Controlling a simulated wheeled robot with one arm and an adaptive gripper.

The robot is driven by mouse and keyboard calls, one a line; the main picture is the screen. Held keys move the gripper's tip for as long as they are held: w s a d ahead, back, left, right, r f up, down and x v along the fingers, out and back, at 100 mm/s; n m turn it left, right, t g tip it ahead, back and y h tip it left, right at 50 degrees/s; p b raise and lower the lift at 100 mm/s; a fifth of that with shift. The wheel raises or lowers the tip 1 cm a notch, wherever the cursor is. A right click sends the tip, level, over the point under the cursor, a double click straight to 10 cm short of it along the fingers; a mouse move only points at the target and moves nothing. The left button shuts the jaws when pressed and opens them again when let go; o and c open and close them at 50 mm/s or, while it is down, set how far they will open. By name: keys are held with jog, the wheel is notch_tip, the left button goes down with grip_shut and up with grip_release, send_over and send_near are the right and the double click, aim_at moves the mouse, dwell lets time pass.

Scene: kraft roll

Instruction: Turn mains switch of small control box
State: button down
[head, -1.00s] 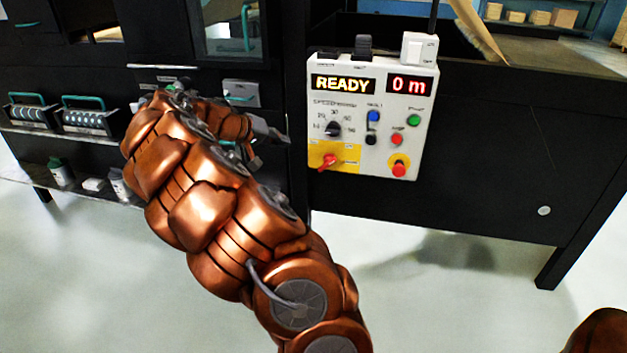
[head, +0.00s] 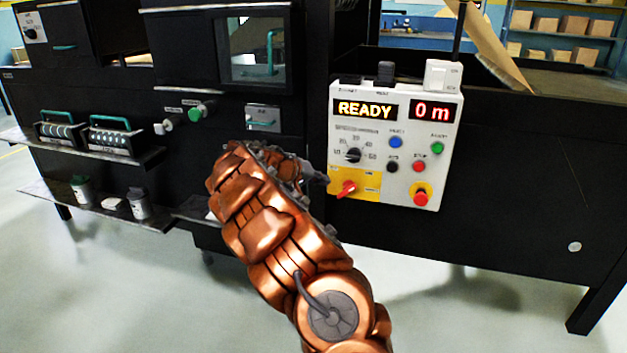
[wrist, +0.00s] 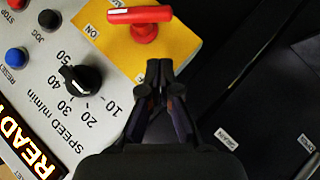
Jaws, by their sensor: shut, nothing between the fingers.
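The small control box (head: 385,165) is a light grey panel on the black machine, with lit displays reading READY and 0 m. Its mains switch is a red handle (head: 344,189) on the yellow patch (head: 372,184) at the lower left. In the wrist view the red handle (wrist: 142,20) is at the top, with an ON label to its left. My gripper (wrist: 160,68) is shut and empty, its tips over the yellow patch just below the handle, with a small gap in the picture. In the head view my gripper (head: 318,178) is left of the handle, partly hidden by my arm.
A black speed knob (head: 353,155) sits above the yellow patch. Blue, black, green and red buttons are to its right, with a red stop button (head: 421,196) on yellow at the lower right. A white switch box (head: 442,75) stands on top. Open floor lies below.

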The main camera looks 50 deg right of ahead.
aim_at(348, 189)
jog(key=shift+s+d+f+b, duration=0.25)
jog(key=shift+s+d+f, duration=0.2)
jog(key=shift+s+f, duration=0.3)
jog(key=shift+s+d+f+b, duration=0.2)
jog(key=shift+s+d+f, duration=0.2)
jog(key=shift+s+f, duration=0.35)
jog(key=shift+w+f, duration=0.1)
jog(key=shift+f+n+g+h+b, duration=0.4)
jog(key=shift+f+n+g+b, duration=0.1)
jog(key=shift+b, duration=0.55)
